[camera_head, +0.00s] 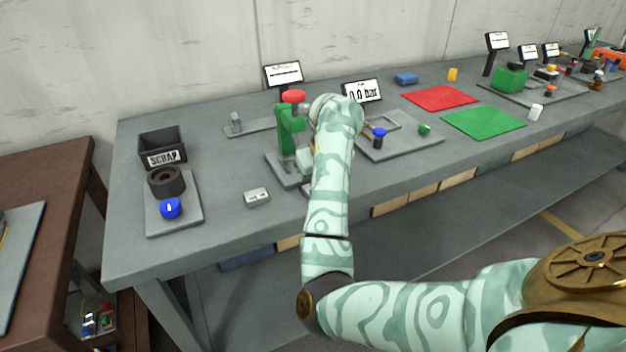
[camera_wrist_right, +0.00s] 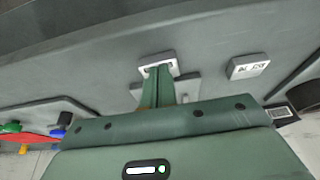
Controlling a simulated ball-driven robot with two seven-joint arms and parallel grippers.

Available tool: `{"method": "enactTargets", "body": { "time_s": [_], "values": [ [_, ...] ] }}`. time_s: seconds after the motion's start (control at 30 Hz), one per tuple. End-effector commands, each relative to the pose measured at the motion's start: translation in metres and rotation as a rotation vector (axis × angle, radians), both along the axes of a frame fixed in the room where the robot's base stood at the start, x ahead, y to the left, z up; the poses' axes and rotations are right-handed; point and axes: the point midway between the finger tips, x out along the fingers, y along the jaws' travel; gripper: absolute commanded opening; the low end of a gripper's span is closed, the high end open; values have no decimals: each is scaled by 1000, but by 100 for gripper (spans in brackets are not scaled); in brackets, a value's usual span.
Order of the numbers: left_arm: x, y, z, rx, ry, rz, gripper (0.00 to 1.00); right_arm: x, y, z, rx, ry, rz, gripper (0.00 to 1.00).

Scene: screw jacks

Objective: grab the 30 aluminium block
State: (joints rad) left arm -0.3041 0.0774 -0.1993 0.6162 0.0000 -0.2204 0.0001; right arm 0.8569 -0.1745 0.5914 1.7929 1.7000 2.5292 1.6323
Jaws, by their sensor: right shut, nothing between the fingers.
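A small light-grey block (camera_head: 256,196) with dark marking on top lies on the grey bench, left of my right arm. It also shows in the right wrist view (camera_wrist_right: 248,67), to the right of my fingers; its marking is too small to read. A second light-grey piece (camera_wrist_right: 145,66) lies at my right gripper's fingertips (camera_wrist_right: 159,70), which partly cover it. The right gripper is shut with nothing between its fingers. In the head view my forearm hides most of this spot. I cannot tell which piece is the 30 block. My left gripper is out of view.
A green stand with a red top (camera_head: 293,97) rises close beside my right arm. A black SCRAP bin (camera_head: 162,146) and a tray (camera_head: 182,221) with a dark ring and blue piece stand at left. Red (camera_head: 440,98) and green (camera_head: 484,123) mats lie right.

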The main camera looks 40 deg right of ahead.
Motion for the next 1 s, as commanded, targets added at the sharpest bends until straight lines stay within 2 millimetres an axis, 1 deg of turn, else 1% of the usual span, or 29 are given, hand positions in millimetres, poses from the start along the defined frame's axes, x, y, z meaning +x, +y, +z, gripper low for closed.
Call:
{"method": "enactTargets", "body": {
  "time_s": [0.03,0.1,0.5,1.0],
  "values": [
    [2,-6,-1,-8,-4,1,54,0,1,-2,2,4,2,0],
    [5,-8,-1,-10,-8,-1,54,0,1,-2,3,3,2,0],
    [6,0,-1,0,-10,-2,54,0,1,-3,4,5,2,0],
    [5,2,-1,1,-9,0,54,0,1,-4,5,7,1,0]
  ]
}}
